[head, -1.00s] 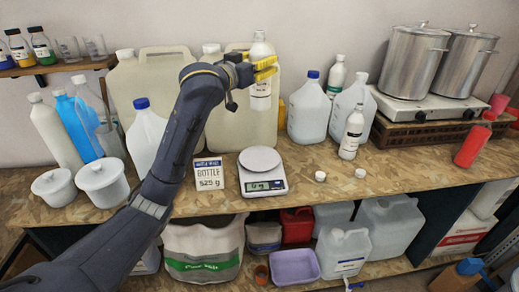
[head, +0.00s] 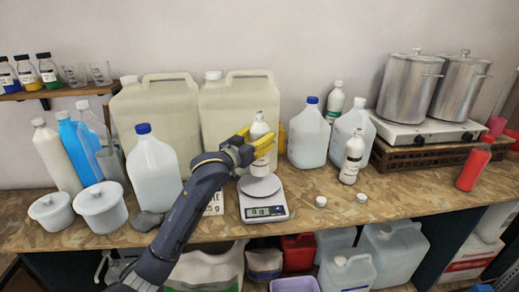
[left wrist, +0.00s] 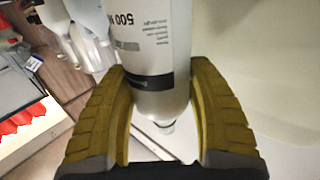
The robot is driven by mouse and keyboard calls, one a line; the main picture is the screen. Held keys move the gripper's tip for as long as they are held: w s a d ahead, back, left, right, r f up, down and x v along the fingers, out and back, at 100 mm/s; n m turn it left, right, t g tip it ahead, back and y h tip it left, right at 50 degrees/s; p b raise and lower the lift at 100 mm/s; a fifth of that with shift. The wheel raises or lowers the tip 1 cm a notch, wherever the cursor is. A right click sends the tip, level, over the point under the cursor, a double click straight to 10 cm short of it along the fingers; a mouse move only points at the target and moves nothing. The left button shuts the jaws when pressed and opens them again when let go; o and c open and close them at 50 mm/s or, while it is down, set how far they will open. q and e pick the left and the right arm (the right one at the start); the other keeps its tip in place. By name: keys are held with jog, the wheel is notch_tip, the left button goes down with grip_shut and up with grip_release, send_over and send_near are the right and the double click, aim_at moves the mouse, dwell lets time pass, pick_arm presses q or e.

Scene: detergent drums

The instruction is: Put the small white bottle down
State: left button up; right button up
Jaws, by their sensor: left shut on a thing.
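The small white bottle (head: 259,130) is upright between the yellow fingers of my left gripper (head: 262,146), which is shut on it. It is over the round plate of the kitchen scale (head: 264,211). Its base is at or just above the plate; I cannot tell if they touch. In the left wrist view, the bottle (left wrist: 152,40) shows a grey label and stands between both finger pads of the left gripper (left wrist: 160,115). My right gripper is not in view.
Behind stand two large cream canisters (head: 235,110). A blue-capped jug (head: 153,170) is at left. Another small white bottle (head: 352,160) and two loose white caps (head: 320,201) are right of the scale. My left arm partly hides a label card (head: 214,204).

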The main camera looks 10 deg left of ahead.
pick_arm(q)
jog(key=shift+f, duration=2.15)
jog(key=o, duration=1.5)
jog(key=shift+f, duration=0.15)
jog(key=shift+r, duration=0.2)
jog(key=v, duration=1.2)
